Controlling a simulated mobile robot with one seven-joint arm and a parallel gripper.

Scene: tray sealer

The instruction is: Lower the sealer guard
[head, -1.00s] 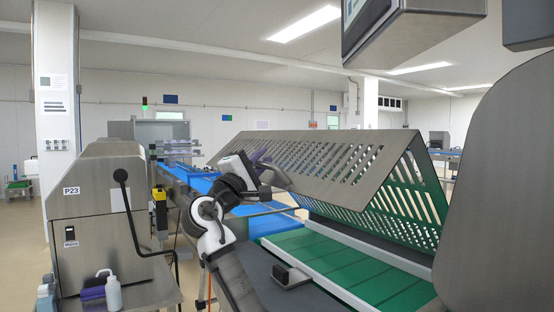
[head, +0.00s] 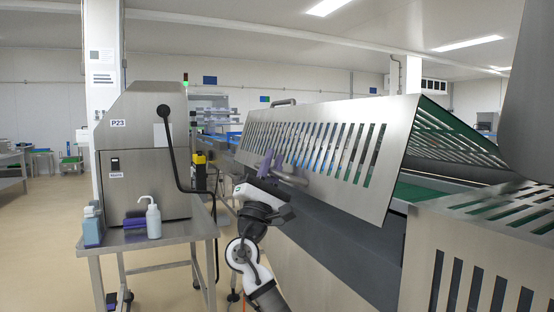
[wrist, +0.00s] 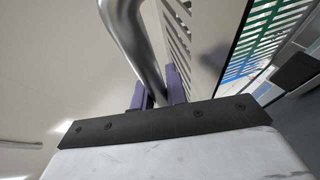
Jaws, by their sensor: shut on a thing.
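The sealer guard (head: 345,130) is a slotted steel panel hinged over the conveyor in the head view. Its front face slopes steeply down toward me, and its lower edge is beside the machine's dark side. My gripper (head: 268,163) is at the left part of that face. In the wrist view, the purple fingers of my gripper (wrist: 157,88) are shut on the guard's bent metal handle (wrist: 132,40). The slotted guard face (wrist: 182,45) is just right of the handle. Part of the handle is hidden by the fingers and wrist.
A steel cabinet marked P23 (head: 145,150) stands on a table (head: 180,250) at left, with a white bottle (head: 153,218) and a blue bottle (head: 92,228) on it. Another slotted guard (head: 480,250) is at lower right.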

